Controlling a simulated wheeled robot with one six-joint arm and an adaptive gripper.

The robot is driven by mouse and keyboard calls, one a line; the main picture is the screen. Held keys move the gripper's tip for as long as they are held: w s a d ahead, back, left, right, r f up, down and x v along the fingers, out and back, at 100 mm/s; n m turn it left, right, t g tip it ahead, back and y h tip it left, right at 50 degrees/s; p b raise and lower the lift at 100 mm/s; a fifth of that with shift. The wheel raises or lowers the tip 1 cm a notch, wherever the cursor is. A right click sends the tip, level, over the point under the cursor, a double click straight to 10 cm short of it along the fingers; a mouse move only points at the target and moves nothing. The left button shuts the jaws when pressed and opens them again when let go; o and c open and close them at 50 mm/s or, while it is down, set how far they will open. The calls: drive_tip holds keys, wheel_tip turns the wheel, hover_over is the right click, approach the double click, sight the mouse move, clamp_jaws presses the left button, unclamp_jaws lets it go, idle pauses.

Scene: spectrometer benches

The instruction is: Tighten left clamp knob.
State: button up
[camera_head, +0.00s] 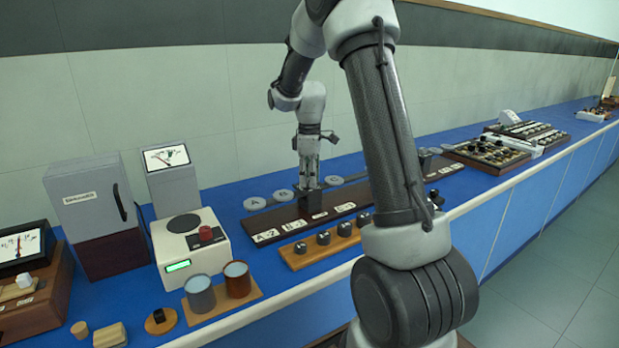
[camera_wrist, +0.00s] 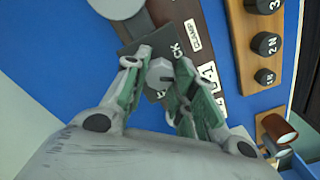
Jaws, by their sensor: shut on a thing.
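The left clamp knob (camera_wrist: 160,74) is a light grey, faceted knob with a dark mark on its right side. It sits on a dark block (camera_wrist: 134,47) with partly hidden lettering, beside a "CLAMP" label (camera_wrist: 192,36). My gripper (camera_wrist: 161,72) is shut on the knob, one green-lined finger on each side. In the head view my gripper (camera_head: 309,184) points down at the dark block (camera_head: 309,203) on the long dark labelled base (camera_head: 265,237). The knob is hidden there by my fingers.
A wooden strip (camera_head: 297,262) with several black knobs lies in front of the base. Grey discs marked A (camera_head: 255,203), B (camera_head: 283,195) and C (camera_head: 334,181) lie behind it. A white instrument (camera_head: 190,247) and two cups stand left.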

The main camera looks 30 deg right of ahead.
drive_tip(key=m, duration=0.5)
drive_tip(key=shift+m, duration=0.3)
drive_tip(key=m, duration=0.5)
drive_tip(key=shift+m, duration=0.4)
drive_tip(key=o, duration=1)
drive_tip(key=shift+o, duration=0.2)
drive_tip(key=shift+r, duration=0.1)
wheel_tip(320, 180, up, 12)
